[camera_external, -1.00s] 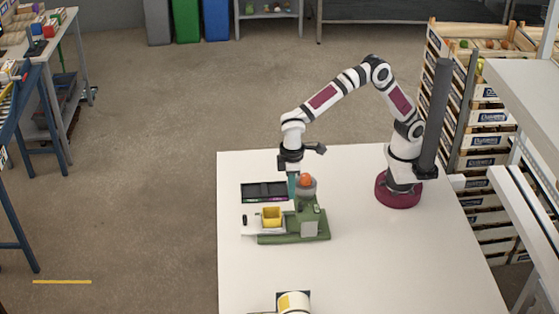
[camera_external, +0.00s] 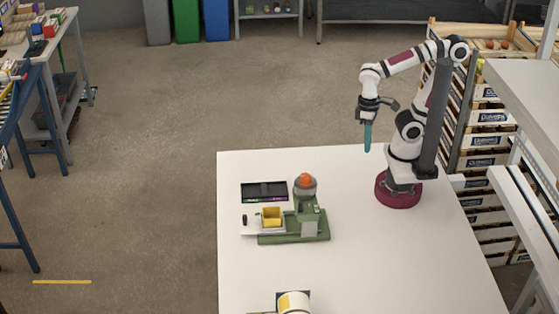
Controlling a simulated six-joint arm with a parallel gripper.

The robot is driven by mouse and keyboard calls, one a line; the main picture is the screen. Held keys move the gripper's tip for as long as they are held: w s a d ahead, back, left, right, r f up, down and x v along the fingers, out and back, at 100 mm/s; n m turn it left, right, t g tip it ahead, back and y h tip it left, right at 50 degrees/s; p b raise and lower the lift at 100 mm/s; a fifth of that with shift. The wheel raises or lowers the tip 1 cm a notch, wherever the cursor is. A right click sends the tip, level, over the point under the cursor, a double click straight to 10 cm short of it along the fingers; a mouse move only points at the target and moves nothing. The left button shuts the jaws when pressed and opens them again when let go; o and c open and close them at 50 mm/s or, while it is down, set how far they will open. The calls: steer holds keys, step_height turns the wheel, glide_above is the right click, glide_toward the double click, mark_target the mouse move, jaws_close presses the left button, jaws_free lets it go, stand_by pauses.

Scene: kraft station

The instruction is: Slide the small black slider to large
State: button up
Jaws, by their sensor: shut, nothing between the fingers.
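A green machine (camera_external: 318,238) stands on the white table, with an orange item (camera_external: 306,181) in the grey bowl on top. A yellow container (camera_external: 271,217) sits on its left part. A small black piece (camera_external: 245,219) sits on the white plate at the machine's left end. It looks like the slider, but its markings are too small to read. My gripper (camera_external: 368,149) has teal fingers pointing down. It is shut and empty, raised near the table's back edge, well to the right of and apart from the machine.
A dark tray or panel (camera_external: 264,190) with a coloured front strip lies behind the machine. A white and yellow object (camera_external: 293,303) is at the front edge of view. The white table (camera_external: 400,260) is clear on the right. Wooden crates (camera_external: 485,165) stand beyond it.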

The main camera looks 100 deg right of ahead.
steer(key=shift+o, duration=1.1)
steer(key=shift+s, duration=0.35)
steer(key=o, duration=0.5)
steer(key=w+a+r+n, duration=0.3)
steer(key=w+r, duration=0.2)
steer(key=w, duration=0.5)
steer(key=shift+h, duration=0.4)
steer(key=w+a+r+n, duration=0.1)
steer(key=w+a+n, duration=0.1)
steer(key=w, duration=0.3)
steer(key=shift+w+a+r, duration=0.25)
steer(key=shift+w+a, duration=0.05)
steer(key=shift+a, duration=0.55)
steer(key=n+h, duration=0.1)
steer(key=n, duration=0.2)
glide_above(301, 203)
step_height(301, 203, down, 16)
steer(key=shift+r, duration=0.25)
jaws_close()
